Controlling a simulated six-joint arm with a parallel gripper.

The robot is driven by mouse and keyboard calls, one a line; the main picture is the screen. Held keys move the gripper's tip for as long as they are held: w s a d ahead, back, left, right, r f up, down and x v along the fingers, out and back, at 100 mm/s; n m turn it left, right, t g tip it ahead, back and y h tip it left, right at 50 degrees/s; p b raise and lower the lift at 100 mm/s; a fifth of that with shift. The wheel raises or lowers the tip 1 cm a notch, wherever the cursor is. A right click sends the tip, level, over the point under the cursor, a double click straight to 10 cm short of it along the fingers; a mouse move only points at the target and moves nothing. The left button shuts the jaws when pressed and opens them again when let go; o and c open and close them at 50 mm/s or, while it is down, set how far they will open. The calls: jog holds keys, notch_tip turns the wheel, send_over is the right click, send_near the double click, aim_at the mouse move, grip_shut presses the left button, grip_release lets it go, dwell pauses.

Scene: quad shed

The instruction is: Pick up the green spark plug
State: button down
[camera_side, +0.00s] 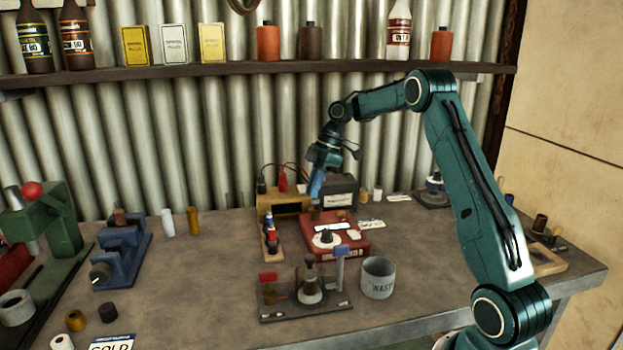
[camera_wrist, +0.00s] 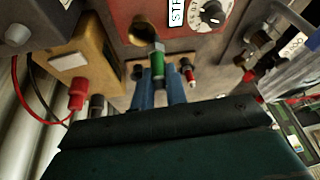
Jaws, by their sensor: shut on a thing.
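In the wrist view the green spark plug (camera_wrist: 157,62) stands out from between the two blue fingers of my gripper (camera_wrist: 160,78). The fingers are shut on it. In the side view my gripper (camera_side: 317,186) points down near the back of the bench, by the wooden box; I cannot make out the green plug there. Whether the plug's lower end still touches anything is not clear. A plug with a red band (camera_wrist: 189,75) is just right of the fingers in the wrist view.
A wooden box (camera_wrist: 78,62) with a red clip (camera_wrist: 77,94) and cables is close on the left. A red box with a dial (camera_side: 340,248) lies in front of my gripper. A dark battery (camera_side: 340,192) stands behind. A grey waste can (camera_side: 378,279) is at the front.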

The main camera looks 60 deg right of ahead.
jog(key=s+a, duration=1.1)
jog(key=shift+s+a, duration=0.25)
jog(key=shift+s, duration=0.1)
jog(key=shift+r, duration=0.2)
dwell(0.5)
jog(key=shift+r, duration=0.3)
jog(key=w+d+m+t, duration=0.1)
jog(key=w+d+m, duration=0.1)
jog(key=w, duration=0.9)
jog(key=w+d+m+t+h, duration=0.1)
jog(key=w+d+m, duration=0.1)
jog(key=w, duration=1)
jog(key=shift+w+d+t, duration=0.25)
jog(key=shift+d+t, duration=0.05)
jog(key=shift+d, duration=0.6)
